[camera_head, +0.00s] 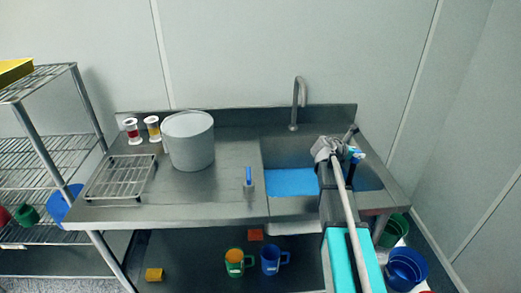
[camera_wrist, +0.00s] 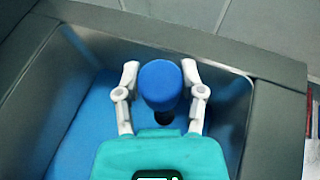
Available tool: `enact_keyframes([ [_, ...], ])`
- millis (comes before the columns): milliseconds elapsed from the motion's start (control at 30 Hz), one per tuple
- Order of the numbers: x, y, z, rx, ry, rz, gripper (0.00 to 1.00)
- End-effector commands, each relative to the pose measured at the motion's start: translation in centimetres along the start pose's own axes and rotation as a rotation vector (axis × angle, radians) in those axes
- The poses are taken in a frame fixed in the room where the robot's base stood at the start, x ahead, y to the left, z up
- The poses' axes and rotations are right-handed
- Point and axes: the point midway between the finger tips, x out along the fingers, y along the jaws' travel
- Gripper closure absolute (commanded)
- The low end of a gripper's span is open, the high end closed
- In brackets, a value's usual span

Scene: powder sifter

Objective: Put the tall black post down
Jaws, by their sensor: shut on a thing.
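The thing in my gripper (camera_wrist: 160,75) shows a rounded blue top (camera_wrist: 160,86) between the two pale fingers in the wrist view. A dark part shows just below the blue; the rest of its length is hidden. I take it to be the black post. My gripper is shut on it, over the sink (camera_wrist: 40,90), whose bottom is blue. In the head view my gripper is at the right end of the steel counter (camera_head: 225,200), by the sink, small and partly hidden by my arm.
A blue-topped upright piece (camera_head: 248,176) stands on the counter left of the sink. A large grey pot (camera_head: 188,140), a wire rack (camera_head: 122,177) and two small spools (camera_head: 132,131) are further left. A tap (camera_head: 296,105) rises behind the sink.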

Motion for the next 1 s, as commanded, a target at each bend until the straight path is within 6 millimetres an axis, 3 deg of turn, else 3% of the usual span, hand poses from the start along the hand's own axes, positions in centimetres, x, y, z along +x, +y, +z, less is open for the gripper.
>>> enact_keyframes([
  [267, -1.3, 0.0, 3.1, 0.000, -0.001, 0.000, 1.00],
  [1000, -6.0, 0.0, 14.4, -0.001, -0.001, 0.001, 1.00],
])
